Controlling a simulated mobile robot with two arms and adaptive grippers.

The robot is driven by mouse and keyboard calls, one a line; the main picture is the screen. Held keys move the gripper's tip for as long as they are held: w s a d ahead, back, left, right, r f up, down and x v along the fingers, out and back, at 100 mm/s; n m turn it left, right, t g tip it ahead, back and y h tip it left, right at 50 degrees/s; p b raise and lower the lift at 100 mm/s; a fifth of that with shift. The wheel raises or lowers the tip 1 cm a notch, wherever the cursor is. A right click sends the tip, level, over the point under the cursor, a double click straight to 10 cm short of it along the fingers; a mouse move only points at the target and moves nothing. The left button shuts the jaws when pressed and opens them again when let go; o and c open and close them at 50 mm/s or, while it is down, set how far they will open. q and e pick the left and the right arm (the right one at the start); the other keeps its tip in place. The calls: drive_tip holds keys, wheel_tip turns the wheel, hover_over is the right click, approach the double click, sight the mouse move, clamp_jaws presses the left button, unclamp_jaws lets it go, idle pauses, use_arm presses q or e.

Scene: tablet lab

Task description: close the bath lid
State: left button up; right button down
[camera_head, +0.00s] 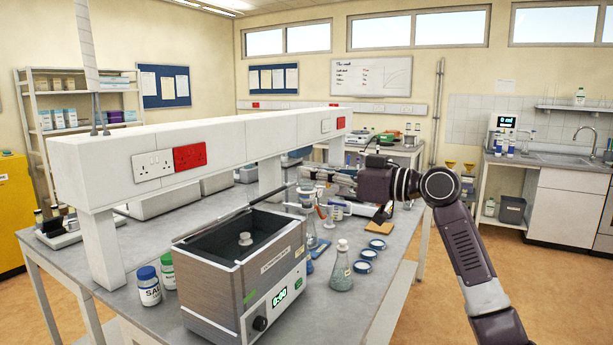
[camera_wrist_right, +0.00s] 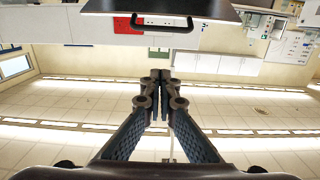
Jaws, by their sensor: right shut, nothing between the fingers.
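The bath (camera_head: 212,290) is a brown-grey box with a green display on its front, standing on the bench. Its top is open, and a pale knob-like thing (camera_head: 246,239) shows inside the dark interior. The lid (camera_head: 256,204) shows nearly edge-on as a thin dark strip raised along the far side. In the right wrist view a dark panel with a bar handle (camera_wrist_right: 160,27), apparently the lid, hangs at the top of the picture. My right gripper (camera_head: 308,180) is shut and empty, pointing left near the lid's right end; contact cannot be told. My left gripper is not in view.
A white raised shelf (camera_head: 240,137) with sockets runs behind the bath.

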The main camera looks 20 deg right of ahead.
drive_tip(key=p+x, duration=0.4)
drive_tip(key=x, duration=0.5)
drive_tip(key=f, duration=0.2)
drive_tip(key=f+p, duration=0.1)
drive_tip(key=shift+s+d+f, duration=0.25)
drive_tip(key=shift+s+d, duration=0.05)
drive_tip(key=shift+s, duration=0.1)
